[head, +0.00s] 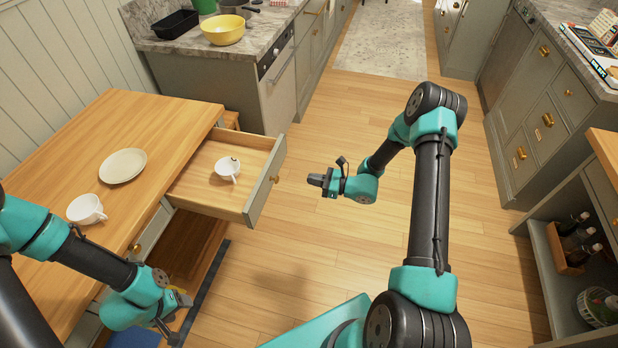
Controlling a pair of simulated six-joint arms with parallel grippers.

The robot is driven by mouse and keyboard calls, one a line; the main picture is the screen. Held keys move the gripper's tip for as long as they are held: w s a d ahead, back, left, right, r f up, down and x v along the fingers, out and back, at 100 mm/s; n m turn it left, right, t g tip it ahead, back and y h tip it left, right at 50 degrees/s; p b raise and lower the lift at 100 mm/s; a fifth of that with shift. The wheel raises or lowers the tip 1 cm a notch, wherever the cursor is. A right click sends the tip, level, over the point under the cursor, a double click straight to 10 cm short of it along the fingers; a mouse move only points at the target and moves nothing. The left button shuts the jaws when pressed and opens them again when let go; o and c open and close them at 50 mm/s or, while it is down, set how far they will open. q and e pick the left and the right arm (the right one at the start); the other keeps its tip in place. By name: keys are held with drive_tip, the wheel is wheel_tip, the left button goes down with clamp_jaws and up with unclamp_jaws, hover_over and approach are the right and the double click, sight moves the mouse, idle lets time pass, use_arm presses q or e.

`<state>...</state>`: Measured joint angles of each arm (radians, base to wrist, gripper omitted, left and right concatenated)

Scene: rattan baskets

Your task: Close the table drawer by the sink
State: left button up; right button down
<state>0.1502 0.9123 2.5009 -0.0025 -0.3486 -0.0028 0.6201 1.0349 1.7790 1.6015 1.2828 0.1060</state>
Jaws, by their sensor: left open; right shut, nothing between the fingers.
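The table drawer (262,188) is pulled out from the wooden table (95,148) on the left, toward the aisle. A white cup (228,168) stands inside it. Its grey front has a small brass knob. My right gripper (314,180) is shut and empty, a short way right of the drawer front and apart from it. My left gripper (177,338) is low at the bottom left, by the table's near side, and is open; its fingers are partly cut off by the frame edge.
A white plate (123,166) and another cup (87,209) are on the tabletop. Behind it, a counter (171,42) holds a yellow bowl (223,30) and a black tray (172,24). Cabinets (540,110) line the right. The wooden floor (330,240) between is clear.

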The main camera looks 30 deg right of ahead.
sight(273, 171)
drive_tip(key=x, duration=1.2)
drive_tip(key=shift+w+a, duration=0.1)
